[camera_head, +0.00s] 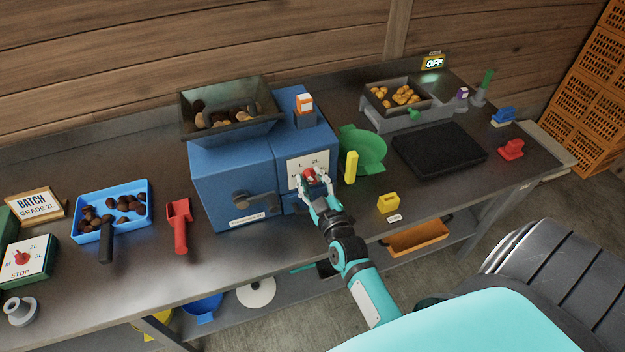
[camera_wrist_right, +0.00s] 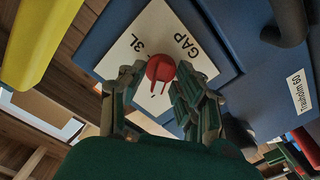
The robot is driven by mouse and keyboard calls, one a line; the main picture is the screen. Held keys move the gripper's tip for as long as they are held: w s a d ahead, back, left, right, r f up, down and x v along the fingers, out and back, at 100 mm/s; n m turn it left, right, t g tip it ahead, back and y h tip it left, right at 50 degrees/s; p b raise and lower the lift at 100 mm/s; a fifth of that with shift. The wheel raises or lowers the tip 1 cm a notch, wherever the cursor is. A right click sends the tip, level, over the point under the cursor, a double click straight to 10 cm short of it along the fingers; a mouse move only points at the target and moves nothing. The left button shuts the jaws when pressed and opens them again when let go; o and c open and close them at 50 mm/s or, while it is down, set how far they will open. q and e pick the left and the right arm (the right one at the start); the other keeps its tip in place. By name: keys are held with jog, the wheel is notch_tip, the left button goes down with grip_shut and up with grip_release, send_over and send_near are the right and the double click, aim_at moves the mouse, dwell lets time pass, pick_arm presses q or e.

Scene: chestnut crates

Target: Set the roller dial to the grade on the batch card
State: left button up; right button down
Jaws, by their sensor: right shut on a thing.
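The batch card (camera_head: 33,206) at the left end of the bench reads "BATCH GRADE 2L". The red roller dial (camera_head: 310,173) sits on a white plate on the front of the blue machine (camera_head: 232,180). In the head view, L, 2L and M show on the plate; in the right wrist view, 3L and GAP show beside the dial (camera_wrist_right: 160,69). My right gripper (camera_head: 313,180) is shut on the dial, its fingers on either side of it. The fingers hide part of the plate, and I cannot tell which grade the dial points to. My left gripper is not in view.
A green box with another red dial (camera_head: 21,257), a blue tray of chestnuts (camera_head: 128,189) and a red scoop (camera_head: 179,226) lie left of the machine. A yellow upright piece (camera_head: 351,167) and a green dish (camera_head: 372,150) stand close right of my gripper. A crank (camera_head: 250,200) sticks out left.

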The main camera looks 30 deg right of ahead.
jog(key=shift+m+p, duration=0.35)
jog(key=shift+m, duration=0.65)
jog(key=m, duration=0.3)
jog(key=shift+d+m+p, duration=0.1)
jog(key=shift+m+p, duration=0.25)
jog(key=shift+m, duration=0.05)
jog(key=m, duration=0.5)
jog(key=shift+m, duration=0.3)
jog(key=shift+d+m, duration=0.1)
jog(key=shift+m, duration=0.2)
jog(key=c, duration=1.3)
grip_release()
